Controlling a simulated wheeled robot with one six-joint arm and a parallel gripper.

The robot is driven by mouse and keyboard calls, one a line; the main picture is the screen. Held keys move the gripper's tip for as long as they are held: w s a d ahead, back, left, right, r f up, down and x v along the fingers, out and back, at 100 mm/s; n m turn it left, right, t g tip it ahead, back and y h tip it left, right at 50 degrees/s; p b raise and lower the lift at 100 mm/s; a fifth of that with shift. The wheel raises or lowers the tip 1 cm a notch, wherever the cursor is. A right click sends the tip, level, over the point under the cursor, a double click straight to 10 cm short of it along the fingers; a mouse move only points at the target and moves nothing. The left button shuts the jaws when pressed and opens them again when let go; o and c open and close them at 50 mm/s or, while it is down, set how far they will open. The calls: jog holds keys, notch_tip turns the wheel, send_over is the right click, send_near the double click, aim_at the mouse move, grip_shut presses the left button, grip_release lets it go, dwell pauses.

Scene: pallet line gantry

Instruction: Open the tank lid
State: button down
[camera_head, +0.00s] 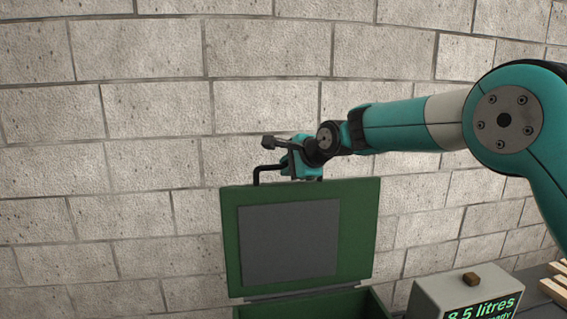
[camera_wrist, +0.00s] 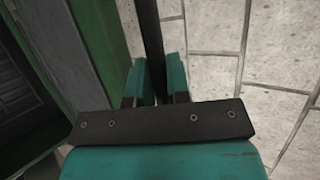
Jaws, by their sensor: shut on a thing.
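The green tank lid (camera_head: 361,215) stands raised, close to upright, above the green tank (camera_head: 345,305) in the head view, with a dark grey panel on its facing side. A black bar handle (camera_head: 257,176) runs along the lid's upper edge. My gripper (camera_head: 292,168) is at this handle. In the wrist view my gripper (camera_wrist: 157,92) has its teal fingers on both sides of the black handle bar (camera_wrist: 149,35), shut on it. The lid's green edge (camera_wrist: 95,35) lies to the left there. The fingertips are partly hidden in the head view.
A grey box with a green display (camera_head: 480,305) reading 8.5 litres stands right of the tank, with a small brown block (camera_head: 471,279) on top. Wooden slats (camera_head: 553,289) lie at the far right. A block wall (camera_head: 130,120) stands behind the lid.

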jog(key=shift+w, duration=0.3)
jog(key=c, duration=1.1)
grip_release()
jog(key=shift+s+d, duration=0.1)
jog(key=b+v, duration=0.8)
jog(key=v, duration=0.9)
jog(key=shift+r+b, duration=0.2)
jog(key=shift+b, duration=0.1)
jog(key=shift+s, duration=0.1)
